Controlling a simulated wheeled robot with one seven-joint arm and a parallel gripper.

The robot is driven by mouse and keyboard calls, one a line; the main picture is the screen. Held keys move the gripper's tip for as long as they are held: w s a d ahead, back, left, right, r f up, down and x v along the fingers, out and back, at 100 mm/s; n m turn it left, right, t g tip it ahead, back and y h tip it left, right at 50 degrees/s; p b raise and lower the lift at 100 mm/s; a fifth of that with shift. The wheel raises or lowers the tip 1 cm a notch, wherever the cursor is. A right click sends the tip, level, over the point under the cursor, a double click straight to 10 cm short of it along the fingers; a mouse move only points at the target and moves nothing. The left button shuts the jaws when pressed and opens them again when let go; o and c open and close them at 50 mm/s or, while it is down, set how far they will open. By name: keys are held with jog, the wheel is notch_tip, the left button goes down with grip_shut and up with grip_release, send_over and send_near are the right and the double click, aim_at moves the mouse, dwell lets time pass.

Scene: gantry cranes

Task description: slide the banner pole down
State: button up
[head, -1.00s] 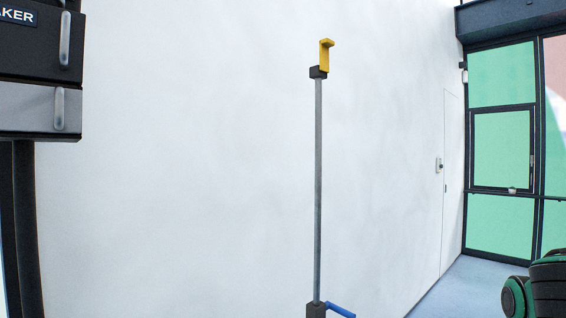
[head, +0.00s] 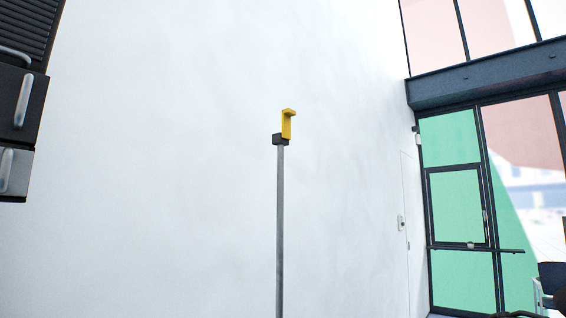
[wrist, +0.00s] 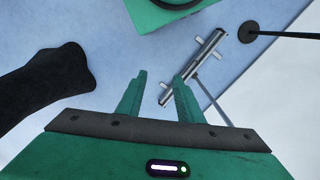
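The banner pole (head: 280,230) is a thin grey upright pole in front of the white wall in the head view. It has a dark collar (head: 280,140) near its top and a yellow hooked piece (head: 288,124) above that. Its lower end is cut off by the picture's bottom edge. My gripper (wrist: 159,77) shows in the wrist view, with its two green fingers apart and nothing seen between them. It is not in the head view now. I cannot tell its distance from the pole.
In the wrist view a metal bar assembly (wrist: 194,68) lies beyond the right finger, with a round black base (wrist: 248,32) near it over the blue floor (wrist: 105,55). Dark drawers (head: 28,100) stand at the head view's left, a chair (head: 552,278) at its lower right.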

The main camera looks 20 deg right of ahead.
aim_at(282, 150)
dwell(0.4)
jog(key=w+r+n+t, duration=0.4)
jog(key=w+r+t, duration=0.5)
jog(key=w+r, duration=1.85)
jog(key=w+a+r+n+t+y, duration=0.2)
jog(key=a+r, duration=0.2)
jog(key=r, duration=0.7)
jog(key=w+a+r+n+t+y, duration=0.1)
jog(key=a+r, duration=0.4)
jog(key=r, duration=0.7)
jog(key=w+a+r+n+t+y, duration=0.2)
jog(key=a+r+t, duration=0.3)
jog(key=r, duration=0.7)
jog(key=shift+w+r+n+y, duration=0.2)
jog(key=shift+w+n+y, duration=0.1)
jog(key=shift+w+n, duration=0.25)
jog(key=shift+a+r, duration=0.2)
jog(key=shift+a, duration=0.05)
jog(key=x, duration=1)
jog(key=shift+w, duration=0.25)
